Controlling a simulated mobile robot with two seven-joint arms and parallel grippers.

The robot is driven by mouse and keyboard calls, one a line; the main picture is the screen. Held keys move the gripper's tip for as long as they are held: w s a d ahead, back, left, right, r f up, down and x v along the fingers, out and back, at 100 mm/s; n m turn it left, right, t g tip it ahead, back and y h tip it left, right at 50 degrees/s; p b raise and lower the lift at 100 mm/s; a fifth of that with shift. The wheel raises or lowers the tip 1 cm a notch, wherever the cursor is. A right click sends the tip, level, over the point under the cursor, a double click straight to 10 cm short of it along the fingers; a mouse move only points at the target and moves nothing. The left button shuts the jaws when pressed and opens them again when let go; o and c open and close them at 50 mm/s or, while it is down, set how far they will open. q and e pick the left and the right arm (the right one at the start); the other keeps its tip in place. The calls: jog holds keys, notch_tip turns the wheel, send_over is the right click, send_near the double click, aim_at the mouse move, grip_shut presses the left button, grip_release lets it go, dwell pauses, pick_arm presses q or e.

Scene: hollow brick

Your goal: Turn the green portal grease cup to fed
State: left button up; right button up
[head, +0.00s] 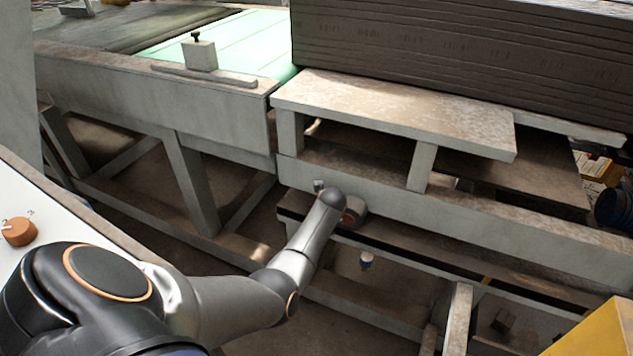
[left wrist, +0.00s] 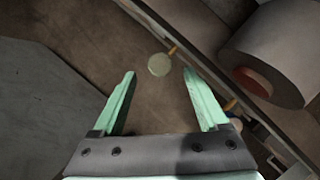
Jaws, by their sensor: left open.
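A small round pale green cup (left wrist: 159,64) on a short brass stem, likely the green portal grease cup, shows in the left wrist view. It lies just beyond and between the fingertips of my left gripper (left wrist: 159,73), whose green fingers are open and empty. I cannot read any mark on the cup. In the head view my arm reaches to the grey portal rail (head: 460,212), and its wrist hides the fingers and probably the cup.
A second small cup (left wrist: 236,124) sits partly behind the right finger. A blue-and-white cup (head: 366,260) hangs below the rail. An orange knob (head: 19,231) is on a white panel at left.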

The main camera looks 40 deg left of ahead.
pick_arm(q)
jog(key=shift+b+x, duration=1)
jog(key=shift+x, duration=1.25)
grip_shut()
